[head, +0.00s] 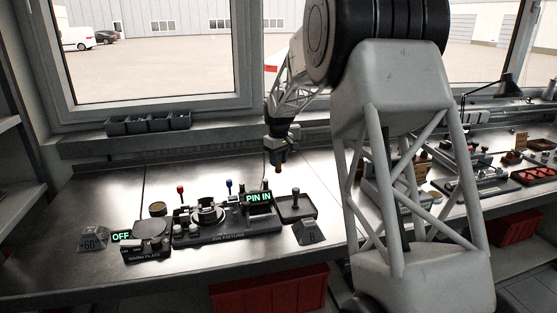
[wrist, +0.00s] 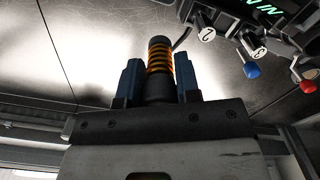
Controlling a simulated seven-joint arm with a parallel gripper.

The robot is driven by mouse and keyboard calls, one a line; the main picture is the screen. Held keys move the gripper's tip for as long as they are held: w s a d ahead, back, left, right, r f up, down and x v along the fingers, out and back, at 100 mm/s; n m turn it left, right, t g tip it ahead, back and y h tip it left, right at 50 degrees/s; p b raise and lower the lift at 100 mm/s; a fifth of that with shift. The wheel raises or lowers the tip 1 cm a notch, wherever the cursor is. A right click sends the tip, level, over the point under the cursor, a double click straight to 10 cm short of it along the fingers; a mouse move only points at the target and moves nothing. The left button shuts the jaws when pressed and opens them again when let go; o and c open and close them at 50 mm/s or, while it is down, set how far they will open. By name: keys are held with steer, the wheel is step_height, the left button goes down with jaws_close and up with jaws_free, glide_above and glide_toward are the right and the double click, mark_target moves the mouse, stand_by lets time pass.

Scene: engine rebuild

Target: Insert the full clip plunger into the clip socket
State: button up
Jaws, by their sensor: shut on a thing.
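My gripper (head: 279,160) hangs above the back of the bench, behind the pin fixture (head: 228,236). In the wrist view its two blue fingers (wrist: 158,82) are shut on a dark plunger with an orange-yellow coil spring (wrist: 160,57). The plunger's dark, rounded tip points away from the gripper and touches nothing that I can see. In the head view only a small brownish end of it shows below the fingers. I cannot make out the clip socket for certain in either view.
The fixture has a lit "PIN IN" sign (head: 258,198). A red-topped (head: 181,190) and a blue-topped pin (head: 229,186) stand behind it. The warm plate (head: 150,230), with an "OFF" sign, is left. A dark tray (head: 296,213) is right. The bench behind is clear.

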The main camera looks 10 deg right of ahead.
steer(key=shift+s+a+r+m, duration=0.1)
steer(key=shift+s+a+m, duration=0.15)
steer(key=shift+m, duration=0.15)
steer(key=s+a+n, duration=0.2)
steer(key=a+n, duration=0.4)
steer(key=a, duration=0.6)
steer(key=s+a+n, duration=0.3)
steer(key=a+n, duration=0.3)
steer(key=a, duration=0.5)
steer(key=s+a+n, duration=0.2)
steer(key=a+n, duration=0.5)
steer(key=a, duration=0.5)
steer(key=shift+s+a, duration=0.3)
steer(key=shift+f, duration=0.35)
steer(key=shift+f, duration=2.15)
steer(key=shift+f, duration=1.15)
